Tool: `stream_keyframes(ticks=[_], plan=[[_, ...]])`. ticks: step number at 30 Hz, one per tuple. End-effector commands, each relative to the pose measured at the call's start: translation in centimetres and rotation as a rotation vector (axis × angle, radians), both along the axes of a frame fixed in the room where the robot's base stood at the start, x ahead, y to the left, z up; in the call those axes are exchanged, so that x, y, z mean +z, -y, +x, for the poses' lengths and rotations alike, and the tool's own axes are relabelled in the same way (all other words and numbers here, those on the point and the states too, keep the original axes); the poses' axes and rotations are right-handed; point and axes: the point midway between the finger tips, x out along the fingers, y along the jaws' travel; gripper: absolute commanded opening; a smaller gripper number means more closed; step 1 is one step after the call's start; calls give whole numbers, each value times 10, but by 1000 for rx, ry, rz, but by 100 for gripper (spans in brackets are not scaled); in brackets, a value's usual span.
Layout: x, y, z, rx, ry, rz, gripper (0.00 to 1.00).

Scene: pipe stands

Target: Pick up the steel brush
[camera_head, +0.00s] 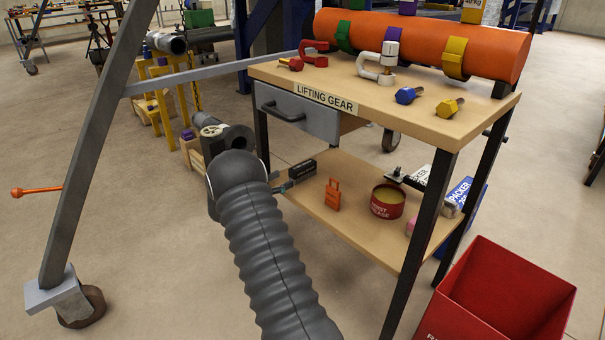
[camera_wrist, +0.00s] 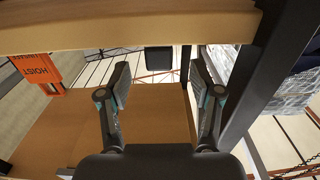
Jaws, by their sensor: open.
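I cannot single out the steel brush with certainty. A small black block (camera_head: 301,170) with pale marks lies at the left end of the cart's lower shelf (camera_head: 345,228). A flat dark tool (camera_head: 408,181) shows at the shelf's right end, beyond the red grease tin (camera_head: 387,201). My gripper (camera_head: 285,184) is beside the shelf's left end, close to the black block, and mostly hidden by my arm. In the wrist view my gripper (camera_wrist: 158,80) is open with nothing between the fingers. A dark block (camera_wrist: 158,60) shows beyond, between the fingertips.
An orange hoist tag (camera_head: 332,194) stands on the shelf; it shows at left in the wrist view (camera_wrist: 37,68). The wooden top (camera_head: 350,85) overhangs the shelf. Dark legs (camera_head: 425,225) bound it. A red bin (camera_head: 500,295) stands front right. A grey frame leg (camera_head: 100,130) rises at left.

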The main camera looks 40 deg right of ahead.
Motion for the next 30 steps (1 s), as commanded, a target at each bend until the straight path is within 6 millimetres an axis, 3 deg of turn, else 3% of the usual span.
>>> stream_keyframes(ticks=[6, 16, 25, 30], plan=[[0, 36, 3, 0, 1, 1, 65], [1, 55, 4, 1, 1, 0, 65], [5, 94, 5, 1, 1, 1, 65], [6, 100, 6, 3, 0, 1, 65]])
